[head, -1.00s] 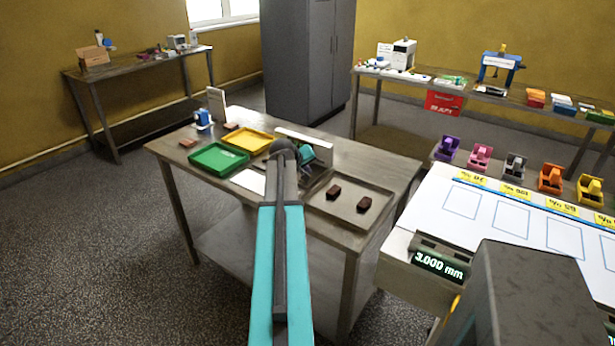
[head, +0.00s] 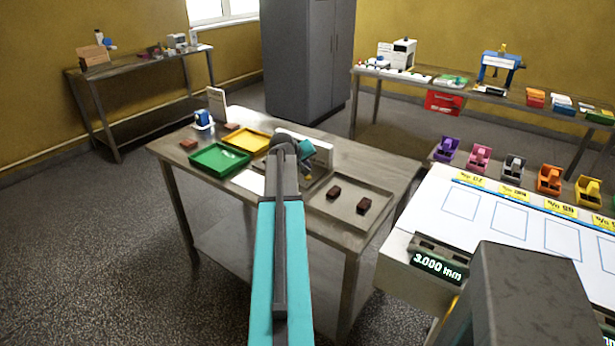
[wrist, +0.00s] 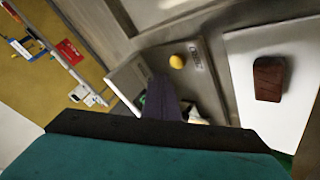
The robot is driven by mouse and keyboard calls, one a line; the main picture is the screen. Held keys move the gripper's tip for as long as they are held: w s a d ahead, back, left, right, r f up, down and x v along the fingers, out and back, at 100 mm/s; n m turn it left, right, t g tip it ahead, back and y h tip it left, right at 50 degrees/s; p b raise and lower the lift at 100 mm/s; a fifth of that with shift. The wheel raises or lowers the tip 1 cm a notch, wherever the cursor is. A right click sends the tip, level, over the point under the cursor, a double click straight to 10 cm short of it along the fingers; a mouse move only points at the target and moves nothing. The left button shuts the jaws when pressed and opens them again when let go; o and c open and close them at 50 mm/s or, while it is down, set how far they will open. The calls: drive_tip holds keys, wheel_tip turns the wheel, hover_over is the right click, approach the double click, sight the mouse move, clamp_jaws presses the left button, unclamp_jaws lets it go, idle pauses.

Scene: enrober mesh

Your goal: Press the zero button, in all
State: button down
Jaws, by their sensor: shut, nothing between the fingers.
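A round yellow button (wrist: 177,61) sits on a grey metal panel in the wrist view, beside a small label plate too blurred to read. I cannot tell whether it is the zero button. My gripper (wrist: 160,82) is shut and empty, with its dark fingers just below and left of the button, apart from it in the picture. In the head view my arm reaches over the middle table (head: 345,225); it hides what lies under the gripper there. A display (head: 438,265) at the right reads 3.000 mm.
A brown block (wrist: 269,79) lies on a white surface right of the button. Green (head: 219,159) and yellow (head: 247,140) trays and a shallow tray (head: 350,193) with two brown pieces share the table. A white upright panel (head: 318,149) stands close to my gripper.

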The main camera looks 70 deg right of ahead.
sight(307, 178)
drive_tip(key=shift+r+p, duration=0.8)
drive_tip(key=shift+r, duration=1.05)
